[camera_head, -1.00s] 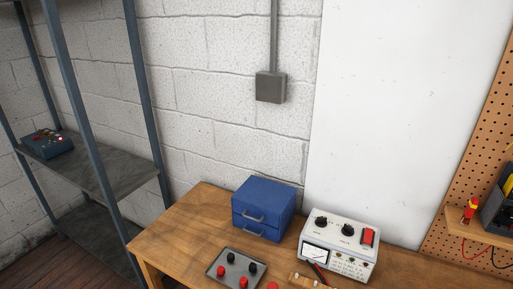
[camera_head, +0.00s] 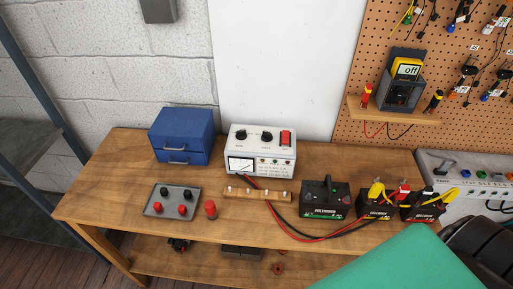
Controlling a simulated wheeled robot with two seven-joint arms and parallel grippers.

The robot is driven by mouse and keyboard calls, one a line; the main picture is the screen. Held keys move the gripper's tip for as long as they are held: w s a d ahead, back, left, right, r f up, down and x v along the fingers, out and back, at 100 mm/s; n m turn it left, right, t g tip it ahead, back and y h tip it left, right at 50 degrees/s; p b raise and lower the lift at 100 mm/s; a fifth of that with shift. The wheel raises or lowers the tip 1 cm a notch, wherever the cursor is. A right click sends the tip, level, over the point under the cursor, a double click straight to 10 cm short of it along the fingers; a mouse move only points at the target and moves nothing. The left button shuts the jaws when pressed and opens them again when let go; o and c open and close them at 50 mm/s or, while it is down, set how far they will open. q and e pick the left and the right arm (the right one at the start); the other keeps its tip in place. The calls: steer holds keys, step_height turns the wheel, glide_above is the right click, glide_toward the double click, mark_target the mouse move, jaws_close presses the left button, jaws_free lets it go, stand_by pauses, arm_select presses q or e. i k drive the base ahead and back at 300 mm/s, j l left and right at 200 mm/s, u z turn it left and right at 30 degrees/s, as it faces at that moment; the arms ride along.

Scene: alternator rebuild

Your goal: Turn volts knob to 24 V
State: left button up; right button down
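A white bench power unit (camera_head: 260,151) stands at the back of the wooden workbench. Its upper face carries two black knobs, a left one (camera_head: 240,135) and a right one (camera_head: 267,136), and a red switch (camera_head: 286,138). The labels are too small to read, so I cannot tell which knob is volts or where either points. A needle meter (camera_head: 241,165) is on the front.
A blue drawer box (camera_head: 182,136) stands left of the unit. In front are a grey tray (camera_head: 157,210) with red and black caps, a wooden terminal strip (camera_head: 257,194) and cables. Batteries (camera_head: 325,201) stand to the right. A green surface (camera_head: 400,265) fills the lower right.

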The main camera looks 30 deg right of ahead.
mark_target(267, 136)
steer(key=z, duration=0.85)
steer(key=j+z, duration=0.25)
steer(key=z, duration=0.15)
steer(key=k+j+z, duration=0.15)
steer(key=z, duration=0.3)
steer(key=k+j+z, duration=0.1)
steer(key=z, duration=0.3)
steer(key=k+j, duration=0.05)
steer(key=j, duration=0.05)
